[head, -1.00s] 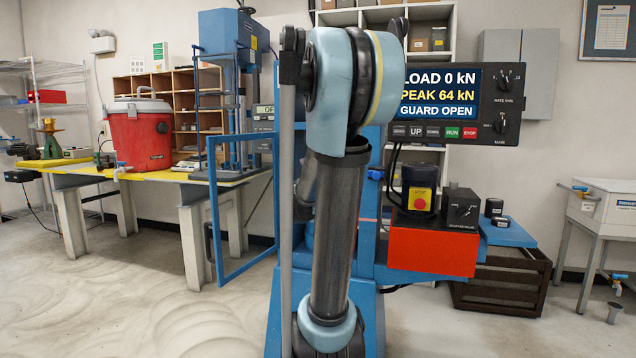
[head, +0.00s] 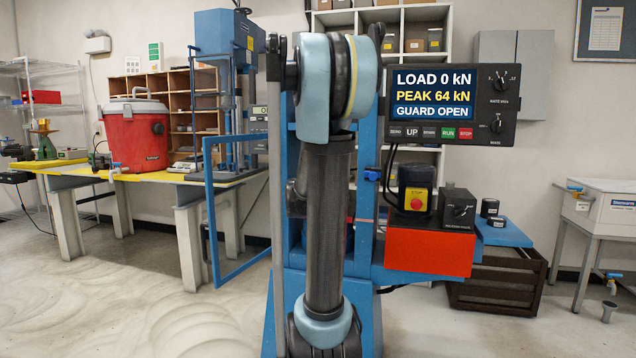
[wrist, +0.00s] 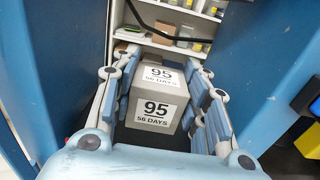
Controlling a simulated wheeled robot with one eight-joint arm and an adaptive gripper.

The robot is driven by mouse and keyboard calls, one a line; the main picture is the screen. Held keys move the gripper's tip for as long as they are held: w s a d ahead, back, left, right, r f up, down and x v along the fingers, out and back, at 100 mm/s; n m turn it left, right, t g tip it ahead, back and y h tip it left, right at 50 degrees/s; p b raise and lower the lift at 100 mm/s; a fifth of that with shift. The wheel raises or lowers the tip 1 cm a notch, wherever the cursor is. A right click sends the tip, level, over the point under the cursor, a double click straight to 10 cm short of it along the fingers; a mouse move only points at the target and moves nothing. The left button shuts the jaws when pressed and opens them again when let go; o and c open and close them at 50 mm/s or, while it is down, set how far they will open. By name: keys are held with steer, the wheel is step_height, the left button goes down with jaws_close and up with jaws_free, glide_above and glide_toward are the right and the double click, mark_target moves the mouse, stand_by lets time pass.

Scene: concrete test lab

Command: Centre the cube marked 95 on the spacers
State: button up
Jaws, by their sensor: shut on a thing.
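The cube marked 95 (wrist: 160,104) is grey concrete with white labels reading "95" and "56 DAYS" on two faces. It sits between the fingers of my gripper (wrist: 163,68) in the wrist view. The pads close on its left and right sides, and my gripper is shut on it. A dark surface shows below the cube, but I cannot tell whether they touch. I cannot make out the spacers in either view. In the head view my arm hides the middle of the blue test machine (head: 365,240), and neither cube nor gripper can be seen there.
Blue machine columns (wrist: 255,75) stand close on both sides in the wrist view. The blue guard door (head: 208,210) stands open at left. A display (head: 432,98) reads LOAD 0 kN, GUARD OPEN. Small dark blocks (head: 490,208) stand on a blue shelf at right.

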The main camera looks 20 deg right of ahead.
steer(key=shift+x, duration=7)
steer(key=shift+w+d, duration=0.25)
steer(key=shift+d, duration=0.05)
steer(key=shift+f, duration=0.35)
steer(key=shift+s+a+f, duration=0.1)
steer(key=shift+s+f, duration=0.05)
steer(key=shift+f, duration=0.15)
steer(key=o, duration=1.3)
steer(key=shift+o, duration=0.2)
steer(key=shift+s, duration=0.1)
steer(key=v, duration=0.7)
steer(key=shift+s+a, duration=0.2)
steer(key=shift+s, duration=0.1)
